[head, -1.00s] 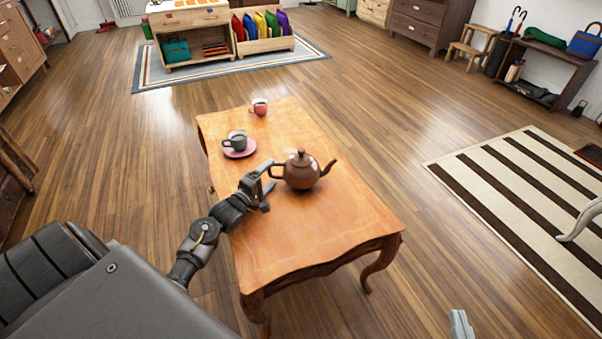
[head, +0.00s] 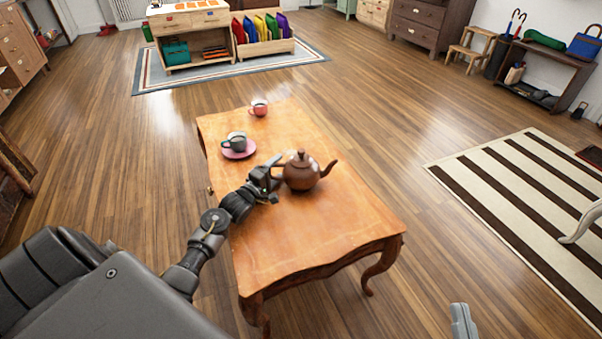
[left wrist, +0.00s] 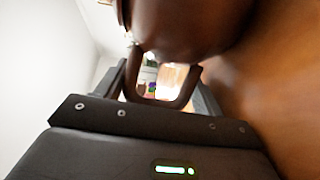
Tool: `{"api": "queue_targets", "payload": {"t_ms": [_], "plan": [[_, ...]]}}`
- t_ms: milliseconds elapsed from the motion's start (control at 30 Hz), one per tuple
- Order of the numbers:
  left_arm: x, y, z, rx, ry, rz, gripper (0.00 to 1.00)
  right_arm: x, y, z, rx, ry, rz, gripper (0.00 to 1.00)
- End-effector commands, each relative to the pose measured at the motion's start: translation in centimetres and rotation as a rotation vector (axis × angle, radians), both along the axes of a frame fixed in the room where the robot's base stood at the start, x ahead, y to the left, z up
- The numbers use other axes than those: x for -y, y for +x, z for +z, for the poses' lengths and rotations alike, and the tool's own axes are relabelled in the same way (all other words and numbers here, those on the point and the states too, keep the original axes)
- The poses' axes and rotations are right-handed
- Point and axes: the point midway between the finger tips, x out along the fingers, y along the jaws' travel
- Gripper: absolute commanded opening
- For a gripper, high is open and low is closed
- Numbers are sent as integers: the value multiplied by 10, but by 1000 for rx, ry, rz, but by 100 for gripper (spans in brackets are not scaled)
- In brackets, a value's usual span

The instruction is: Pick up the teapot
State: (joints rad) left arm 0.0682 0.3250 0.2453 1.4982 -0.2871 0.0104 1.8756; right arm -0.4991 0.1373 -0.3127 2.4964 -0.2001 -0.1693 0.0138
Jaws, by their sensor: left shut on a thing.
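The brown teapot (head: 301,172) stands upright on the wooden table (head: 310,236), with its spout to the right and its handle to the left. My left gripper (head: 269,180) is at the teapot's left side, shut on the handle. In the left wrist view the teapot (left wrist: 190,25) fills the top, and its looped handle (left wrist: 160,97) lies between the fingers of the left gripper (left wrist: 162,82).
A dark cup (head: 235,143) on a pink saucer (head: 247,154) stands behind and left of the teapot. A pink cup (head: 259,107) is near the table's far end. The table's front and right parts are clear.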

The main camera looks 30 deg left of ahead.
Motion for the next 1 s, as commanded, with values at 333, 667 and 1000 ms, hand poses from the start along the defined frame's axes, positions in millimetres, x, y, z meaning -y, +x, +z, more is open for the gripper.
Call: {"api": "queue_targets", "payload": {"t_ms": [333,667,1000], "plan": [[-1,1,5,10,0,1,10,0,0,1,0,0,0,0],[-1,1,16,10,-1,1,10,7,6,-16,-101,-53,-31,0],[-7,-17,62,10,0,0,10,49,10,-81,-512,-244,-154,0]]}}
